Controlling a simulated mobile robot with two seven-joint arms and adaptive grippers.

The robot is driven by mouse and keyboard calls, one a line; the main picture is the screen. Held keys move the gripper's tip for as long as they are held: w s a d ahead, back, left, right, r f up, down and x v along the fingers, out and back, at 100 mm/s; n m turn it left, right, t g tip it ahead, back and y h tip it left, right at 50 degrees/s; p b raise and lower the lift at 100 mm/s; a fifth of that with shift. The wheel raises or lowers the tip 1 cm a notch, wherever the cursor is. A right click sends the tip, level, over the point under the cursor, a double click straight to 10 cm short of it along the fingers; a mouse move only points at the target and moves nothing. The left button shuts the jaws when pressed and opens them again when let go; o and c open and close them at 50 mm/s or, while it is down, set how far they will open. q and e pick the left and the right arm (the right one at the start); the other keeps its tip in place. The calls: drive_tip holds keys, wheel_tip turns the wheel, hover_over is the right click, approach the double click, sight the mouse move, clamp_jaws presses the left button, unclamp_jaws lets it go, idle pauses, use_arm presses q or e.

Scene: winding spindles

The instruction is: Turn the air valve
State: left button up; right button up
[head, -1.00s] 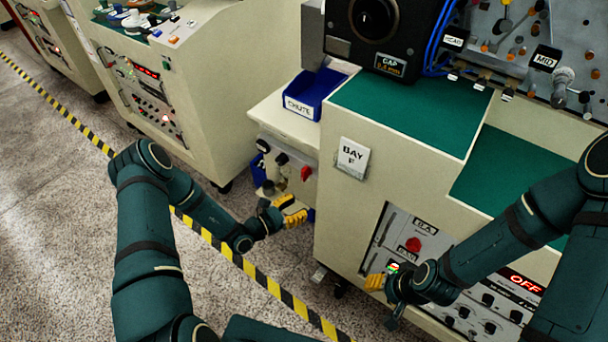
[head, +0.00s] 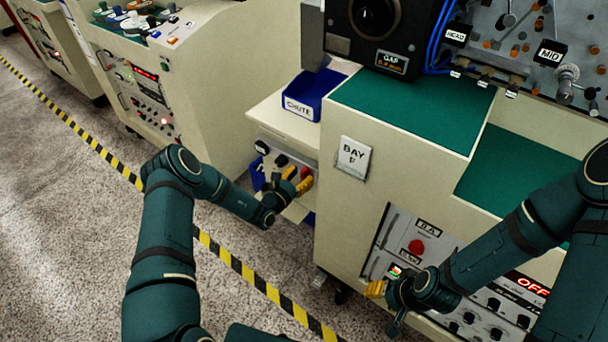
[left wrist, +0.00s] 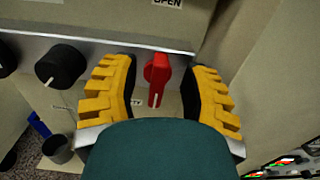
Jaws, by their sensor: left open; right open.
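The air valve is a red handle (left wrist: 157,75) on the small panel, seen in the left wrist view below an OPEN label (left wrist: 167,2). Its slotted end points down. In the head view the red handle (head: 305,173) is partly hidden by my left gripper (head: 297,181). My left gripper, with yellow fingers, is open; it also shows in the left wrist view (left wrist: 165,95). One finger is on each side of the handle, with gaps on both sides. My right gripper (head: 375,289) is open and empty, in front of the larger cabinet's lower control panel.
Black knobs sit left of the valve, one close by (left wrist: 60,66). A blue CHUTE bin (head: 314,94) stands on the ledge above. The BAY F cabinet (head: 400,175) stands close on the right. Striped tape (head: 248,274) crosses the open floor.

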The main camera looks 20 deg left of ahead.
use_arm(q)
drive_tip(key=shift+x, duration=0.95)
clamp_jaws()
